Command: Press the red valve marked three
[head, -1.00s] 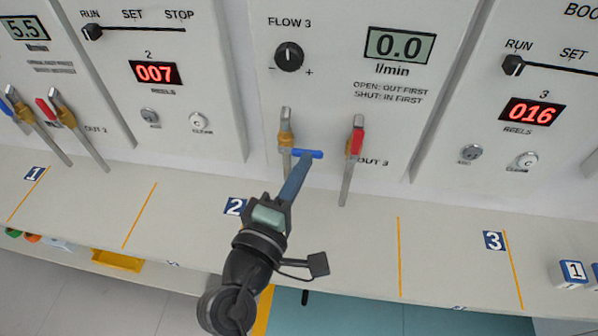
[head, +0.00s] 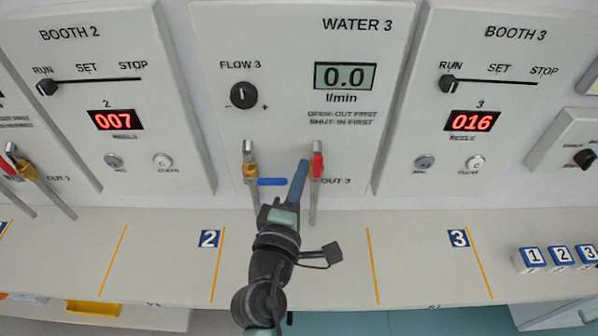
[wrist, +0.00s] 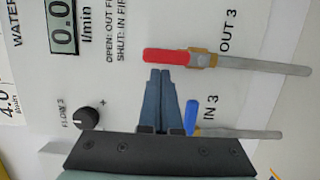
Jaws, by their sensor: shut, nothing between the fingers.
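The red valve handle (head: 317,164) is on the OUT 3 pipe of the WATER 3 panel (head: 285,80) and lies in line with that pipe. It also shows in the wrist view (wrist: 165,56), just past my fingertips. The blue valve handle (head: 272,182) on the IN 3 pipe sticks out crosswise to its pipe; it shows in the wrist view (wrist: 193,116) beside my fingers. My gripper (head: 304,163) is shut and empty, its tips just left of the red handle. In the wrist view my fingertips (wrist: 160,72) are very close to the red handle; I cannot tell whether they touch.
The flow display (head: 345,76) reads 0.0, with the FLOW 3 knob (head: 244,95) to its left. A pale ledge (head: 330,260) runs below the panels. Numbered blocks (head: 560,256) stand on it at the right. Booth panels flank the water panel.

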